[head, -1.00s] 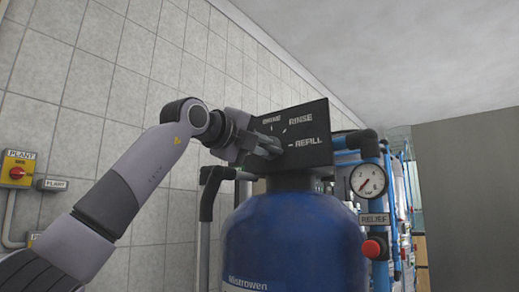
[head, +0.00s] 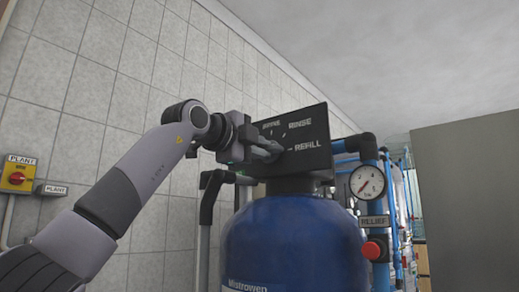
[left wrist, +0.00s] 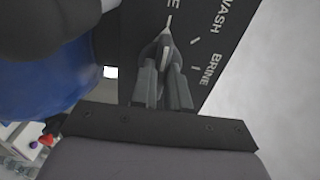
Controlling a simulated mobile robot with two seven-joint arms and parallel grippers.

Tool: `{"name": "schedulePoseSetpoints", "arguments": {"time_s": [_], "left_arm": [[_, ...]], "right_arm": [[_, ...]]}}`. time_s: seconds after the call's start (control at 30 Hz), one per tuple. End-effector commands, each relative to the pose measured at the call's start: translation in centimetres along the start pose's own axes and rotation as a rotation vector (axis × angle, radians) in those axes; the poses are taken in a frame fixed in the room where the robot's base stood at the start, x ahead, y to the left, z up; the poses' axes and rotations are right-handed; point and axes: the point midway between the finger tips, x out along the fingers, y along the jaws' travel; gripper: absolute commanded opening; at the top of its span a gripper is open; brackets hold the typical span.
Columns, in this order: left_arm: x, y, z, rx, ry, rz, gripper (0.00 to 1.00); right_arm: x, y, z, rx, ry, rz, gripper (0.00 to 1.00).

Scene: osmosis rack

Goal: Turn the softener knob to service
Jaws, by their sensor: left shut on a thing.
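The softener's black control head (head: 318,163) sits on top of the blue tank, its face lettered RINSE, REFILL and a partly hidden word. My left gripper (head: 272,150) reaches in from the left against this face and is shut on the knob. In the head view the fingers hide the knob. In the left wrist view the fingertips (left wrist: 164,52) close around the small dark knob (left wrist: 165,40), with a light line between them. WASH and BRINE show beside it on the face; no service label is readable. My right gripper is not in view.
The blue tank (head: 292,245) stands below the head. Blue pipes, a pressure gauge (head: 368,184) and a red RELIEF button (head: 373,249) are close on its right. A tiled wall is behind, with a yellow plant switch (head: 17,176) at far left.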

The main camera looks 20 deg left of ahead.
Motion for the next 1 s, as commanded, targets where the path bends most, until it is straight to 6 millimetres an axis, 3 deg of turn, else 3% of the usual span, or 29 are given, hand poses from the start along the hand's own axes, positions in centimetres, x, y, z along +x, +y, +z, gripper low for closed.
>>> {"name": "schedulePoseSetpoints", "arguments": {"time_s": [0.23, 0.27, 0.3, 0.33, 0.67, 1.0], "left_arm": [[0.0, 0.0, 0.1, -0.005, -0.001, -0.001, 0.0], [0.0, 0.0, 0.1, -0.005, -0.001, -0.001, 0.21], [0.0, 0.0, 0.1, -0.005, -0.001, -0.001, 0.34], [0.0, 0.0, 0.1, -0.005, -0.001, -0.001, 0.4], [-0.2, 0.1, 0.1, -0.002, 0.0, -0.001, 0.4], [-4.8, 0.4, 0.1, -0.001, -0.002, -0.003, 0.4]], "right_arm": [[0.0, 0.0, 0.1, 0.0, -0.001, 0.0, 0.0], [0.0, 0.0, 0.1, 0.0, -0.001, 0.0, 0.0], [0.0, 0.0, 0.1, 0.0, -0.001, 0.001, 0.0], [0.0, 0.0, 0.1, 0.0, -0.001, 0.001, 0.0], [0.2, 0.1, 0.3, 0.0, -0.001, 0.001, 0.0], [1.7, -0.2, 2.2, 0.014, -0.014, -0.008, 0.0]]}}
